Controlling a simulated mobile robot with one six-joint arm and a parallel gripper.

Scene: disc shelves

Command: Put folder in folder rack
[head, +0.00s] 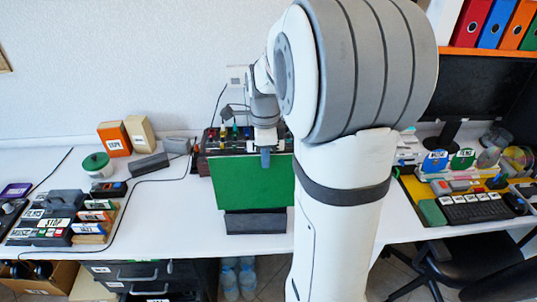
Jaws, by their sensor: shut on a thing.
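My gripper (265,156) is shut on the top edge of a green folder (248,187). The folder is upright and faces the head camera. A dark grey box-like holder (256,223), which looks like the folder rack, stands at the front of the white table. The folder's lower edge meets the top of this holder in the picture. I cannot tell whether the folder is inside it, touching it or just behind or above it. My arm covers the right side of the folder.
Behind the folder is a dark unit with coloured knobs (222,131). At left are orange and cream boxes (114,139), a green-lidded tub (97,164) and a labelled cassette device (48,214). A keyboard (470,207) lies at right. A cable crosses the white table (165,215), bare left of the folder.

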